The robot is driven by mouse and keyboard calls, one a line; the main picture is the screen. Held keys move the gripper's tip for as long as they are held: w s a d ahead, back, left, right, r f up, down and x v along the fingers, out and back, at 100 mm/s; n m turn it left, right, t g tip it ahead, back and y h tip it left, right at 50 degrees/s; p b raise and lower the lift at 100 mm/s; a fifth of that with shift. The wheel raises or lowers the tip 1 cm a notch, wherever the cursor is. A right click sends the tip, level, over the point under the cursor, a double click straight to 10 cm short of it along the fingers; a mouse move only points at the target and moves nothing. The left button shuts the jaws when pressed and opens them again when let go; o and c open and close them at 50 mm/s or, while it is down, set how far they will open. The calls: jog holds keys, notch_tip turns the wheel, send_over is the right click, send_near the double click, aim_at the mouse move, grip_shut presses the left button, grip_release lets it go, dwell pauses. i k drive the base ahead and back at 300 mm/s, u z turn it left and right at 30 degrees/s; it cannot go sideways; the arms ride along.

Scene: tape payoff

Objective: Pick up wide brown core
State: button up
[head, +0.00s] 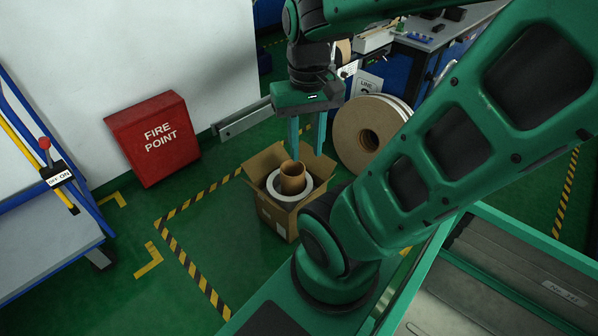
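The wide brown core (293,178) stands upright in an open cardboard box (270,215) on the floor. A white ring (274,189) surrounds its lower part, and its base is hidden. My gripper (307,150) points down above the box, with its two teal fingers apart and nothing visible between them. The fingertips appear just above or behind the core's rim. I cannot tell the exact depth gap.
A large tan reel (362,136) stands right of the box. A red fire point box (153,138) is by the white wall. A blue cart (45,220) stands at left. Green floor with yellow-black striped tape (196,275) is clear left of the box.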

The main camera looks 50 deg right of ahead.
aim_at(293, 174)
jog(key=z, duration=0.65)
jog(key=i, duration=0.95)
jog(key=z, duration=0.7)
